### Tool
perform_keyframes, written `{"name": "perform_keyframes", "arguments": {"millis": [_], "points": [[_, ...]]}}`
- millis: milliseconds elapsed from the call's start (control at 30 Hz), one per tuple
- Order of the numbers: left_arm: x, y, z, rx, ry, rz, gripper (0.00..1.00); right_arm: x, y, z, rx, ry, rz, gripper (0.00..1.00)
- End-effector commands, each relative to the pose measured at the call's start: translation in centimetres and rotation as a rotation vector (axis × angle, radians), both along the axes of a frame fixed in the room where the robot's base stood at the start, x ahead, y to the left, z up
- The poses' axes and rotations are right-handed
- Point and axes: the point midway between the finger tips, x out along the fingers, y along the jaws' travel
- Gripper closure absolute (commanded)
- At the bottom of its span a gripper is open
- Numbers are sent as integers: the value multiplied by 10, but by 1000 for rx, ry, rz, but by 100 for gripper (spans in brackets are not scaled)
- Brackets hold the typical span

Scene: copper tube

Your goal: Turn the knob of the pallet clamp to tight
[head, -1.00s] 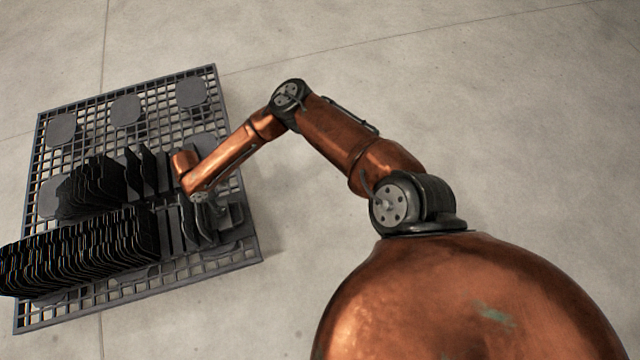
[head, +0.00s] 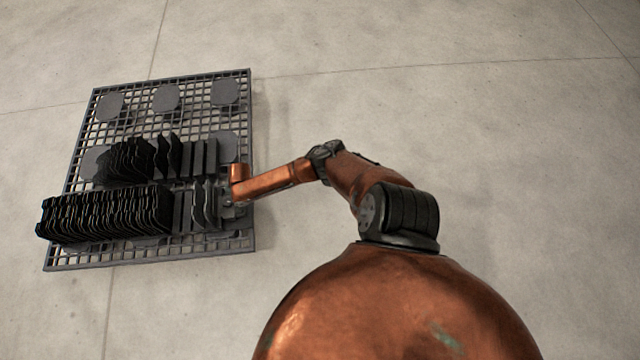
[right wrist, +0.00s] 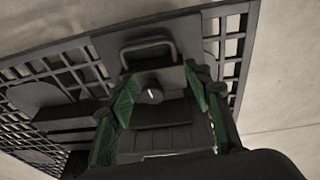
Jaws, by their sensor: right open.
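The pallet clamp (right wrist: 172,75) is a dark block with a raised loop handle (right wrist: 148,48), seen in the right wrist view. Its round black knob (right wrist: 152,94) has a short white mark pointing roughly up in the picture. My right gripper (right wrist: 160,108) is open, with its green-lined fingers left and right of the knob in the picture. I cannot tell whether they touch anything. In the head view my right gripper (head: 226,197) is at the right edge of the pallet, and the knob cannot be made out there. My left gripper is not in view.
The dark grid pallet (head: 80,258) lies on a pale concrete floor. A long row of black plates (head: 105,213) and a shorter row (head: 130,160) stand on it, left of my gripper. The floor right of the pallet is clear.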

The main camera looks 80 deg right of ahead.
Motion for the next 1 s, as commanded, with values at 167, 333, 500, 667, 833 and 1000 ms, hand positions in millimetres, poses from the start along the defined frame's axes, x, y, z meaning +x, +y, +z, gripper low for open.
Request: {"name": "perform_keyframes", "arguments": {"millis": [167, 333, 500, 667, 833, 1000], "points": [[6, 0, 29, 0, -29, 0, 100, -32, -2, -6, 5, -20, -38, 54], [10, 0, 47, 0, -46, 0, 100, -62, -5, -17, 3, -29, -65, 54], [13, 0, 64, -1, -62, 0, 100, -93, -6, -27, 2, -31, -91, 54], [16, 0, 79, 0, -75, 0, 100, -123, -8, -35, -1, -30, -114, 54], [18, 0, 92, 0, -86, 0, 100, -153, -7, -42, -4, -26, -134, 54], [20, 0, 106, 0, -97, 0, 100, -186, -6, -49, -7, -18, -153, 54]]}}
